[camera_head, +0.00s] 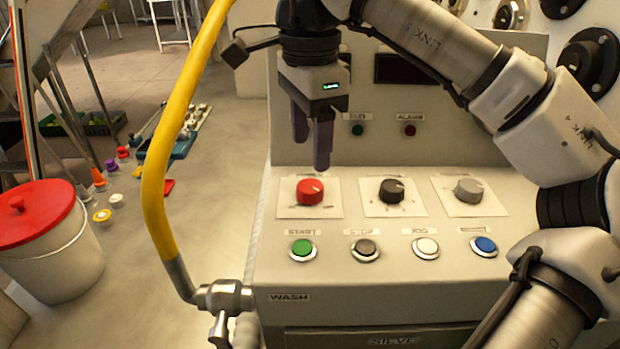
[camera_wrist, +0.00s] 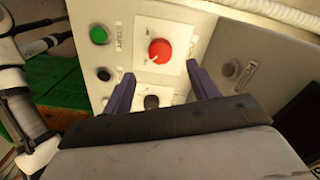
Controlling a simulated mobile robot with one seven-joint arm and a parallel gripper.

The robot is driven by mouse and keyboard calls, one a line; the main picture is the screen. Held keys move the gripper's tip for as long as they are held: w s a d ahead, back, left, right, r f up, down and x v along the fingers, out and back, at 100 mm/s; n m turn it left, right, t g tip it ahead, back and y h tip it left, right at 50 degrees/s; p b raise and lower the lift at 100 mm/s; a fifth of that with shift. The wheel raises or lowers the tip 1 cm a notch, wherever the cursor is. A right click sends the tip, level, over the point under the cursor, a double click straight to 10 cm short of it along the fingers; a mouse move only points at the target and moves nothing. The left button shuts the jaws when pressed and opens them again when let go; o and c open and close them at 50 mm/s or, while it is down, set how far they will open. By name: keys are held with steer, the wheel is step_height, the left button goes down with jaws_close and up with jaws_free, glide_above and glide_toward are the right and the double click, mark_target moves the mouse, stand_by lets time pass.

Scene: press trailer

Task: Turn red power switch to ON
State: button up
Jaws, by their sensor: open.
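The red power switch (camera_head: 310,191) is a round knob on a white plate, at the left of the upper row on the light control panel. It also shows in the wrist view (camera_wrist: 160,51), with a pale pointer mark on its face. My gripper (camera_head: 311,150) is above the red switch in the head view, fingers pointing down, open and empty. In the wrist view its two purple fingers (camera_wrist: 164,82) stand apart, with the red knob beyond and between them. The fingers do not touch the knob. The small lettering around the knob is too small to read.
A black knob (camera_head: 392,190) and a grey knob (camera_head: 468,190) sit right of the red one. Green (camera_head: 303,249), dark, white and blue (camera_head: 484,246) buttons line the row below. A yellow hose (camera_head: 165,150) rises at the left. A red-lidded bucket (camera_head: 45,240) stands on the floor.

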mark_target(310, 185)
step_height(310, 185, down, 7)
steer(key=shift+f, duration=0.1)
stand_by(0.3)
steer(key=c, duration=1)
